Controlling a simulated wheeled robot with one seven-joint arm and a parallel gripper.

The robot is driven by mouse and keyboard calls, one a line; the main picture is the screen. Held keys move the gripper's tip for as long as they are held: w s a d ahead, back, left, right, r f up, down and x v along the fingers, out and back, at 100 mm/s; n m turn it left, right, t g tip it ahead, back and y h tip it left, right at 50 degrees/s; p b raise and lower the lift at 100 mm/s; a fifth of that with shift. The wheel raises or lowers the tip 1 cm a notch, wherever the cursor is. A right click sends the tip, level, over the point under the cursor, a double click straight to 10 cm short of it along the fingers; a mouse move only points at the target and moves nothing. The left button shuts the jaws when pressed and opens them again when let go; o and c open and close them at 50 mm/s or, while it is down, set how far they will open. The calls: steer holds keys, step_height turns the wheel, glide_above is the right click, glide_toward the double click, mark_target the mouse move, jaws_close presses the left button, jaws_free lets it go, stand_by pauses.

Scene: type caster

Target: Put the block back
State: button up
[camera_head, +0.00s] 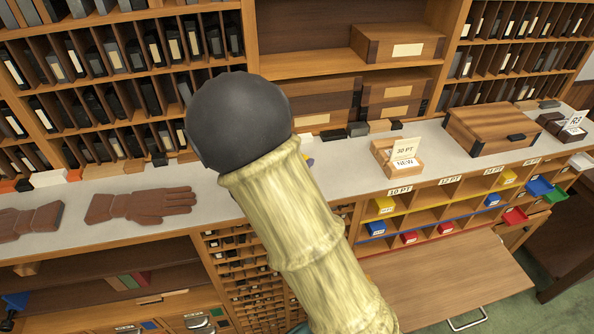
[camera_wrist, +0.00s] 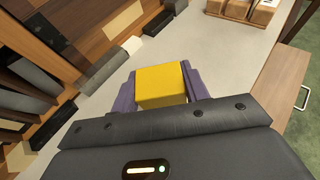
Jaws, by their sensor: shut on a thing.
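A yellow block (camera_wrist: 162,88) sits between the two purple fingers of my gripper (camera_wrist: 158,74) in the wrist view. The gripper is shut on it, above the grey counter. In the head view my arm hides the block and nearly all of the gripper. Below the counter's front edge is a rack of labelled compartments (camera_head: 430,216), with tags such as 10 PT and 12 PT. It holds yellow (camera_head: 384,206), blue (camera_head: 376,228) and red (camera_head: 409,238) blocks. A small wooden box (camera_head: 399,167) with 30 PT and NEW cards stands on the counter right of my arm.
Brown gloves (camera_head: 140,205) lie on the counter (camera_head: 235,205) at left. A wooden case (camera_head: 492,130) stands at right. A wooden panel (camera_head: 450,285) with a handle extends below the rack.

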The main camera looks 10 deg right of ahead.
steer(key=shift+f, duration=0.1)
step_height(320, 180, down, 4)
steer(key=shift+f+p, duration=0.1)
steer(key=shift+p, duration=0.45)
steer(key=shift+f+b, duration=0.2)
steer(key=shift+b, duration=0.1)
steer(key=o, duration=1)
steer(key=shift+r, duration=0.1)
steer(key=shift+r, duration=0.15)
steer(key=b+v, duration=0.3)
steer(key=v, duration=0.9)
steer(key=shift+b, duration=0.3)
